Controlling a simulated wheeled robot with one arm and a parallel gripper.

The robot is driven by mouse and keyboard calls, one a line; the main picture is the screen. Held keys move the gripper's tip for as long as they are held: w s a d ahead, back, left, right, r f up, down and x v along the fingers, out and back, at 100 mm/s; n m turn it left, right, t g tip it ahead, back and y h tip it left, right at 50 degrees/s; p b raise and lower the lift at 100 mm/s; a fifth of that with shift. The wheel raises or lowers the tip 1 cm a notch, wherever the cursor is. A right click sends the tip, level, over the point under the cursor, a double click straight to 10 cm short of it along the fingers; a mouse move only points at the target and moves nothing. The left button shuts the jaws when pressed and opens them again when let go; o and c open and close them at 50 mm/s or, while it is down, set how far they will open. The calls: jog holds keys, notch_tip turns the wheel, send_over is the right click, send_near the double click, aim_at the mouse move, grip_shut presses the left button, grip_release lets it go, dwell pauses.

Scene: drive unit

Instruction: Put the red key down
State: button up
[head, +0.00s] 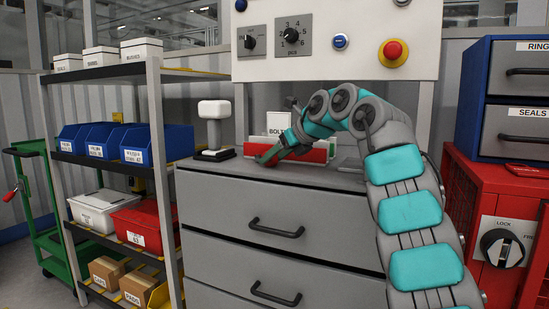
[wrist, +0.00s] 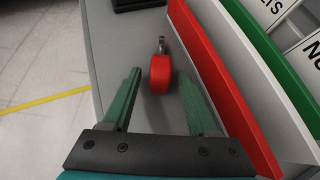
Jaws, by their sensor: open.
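In the head view my gripper (head: 268,155) is low over the front of the cabinet top, beside the red-fronted holder (head: 312,154). I cannot make out the key clearly there.
The holder with upright labelled cards (head: 279,123) stands close to my gripper's right in the wrist view. A white-topped stamp-like tool (head: 214,110) stands at the left of the cabinet top. The cabinet's edge is close by. A shelf rack (head: 160,130) stands further left.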

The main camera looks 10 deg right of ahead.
jog(key=v, duration=1.2)
jog(key=shift+a, duration=0.1)
